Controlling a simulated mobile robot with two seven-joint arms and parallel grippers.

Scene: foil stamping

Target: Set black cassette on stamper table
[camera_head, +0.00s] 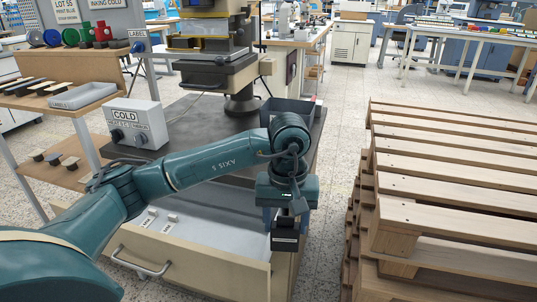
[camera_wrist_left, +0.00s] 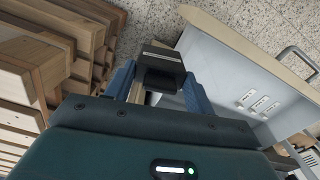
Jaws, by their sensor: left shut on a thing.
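My left gripper (camera_head: 286,217) hangs pointing down over the right end of the open drawer's front, to the right of the stamper table (camera_head: 200,108). Its blue fingers are shut on a black cassette (camera_head: 285,241), which hangs in the air below them. In the left wrist view the black cassette (camera_wrist_left: 162,62) sits between the two fingertips (camera_wrist_left: 160,82). The stamper table has a dark top and carries the stamping press (camera_head: 213,72) at its back. My right gripper is not in view.
An open drawer (camera_head: 190,262) with small white labelled items juts out below the table top. A white COLD control box (camera_head: 136,124) and a dark open bin (camera_head: 291,107) stand on the table. Stacked wooden pallets (camera_head: 450,185) stand close on the right.

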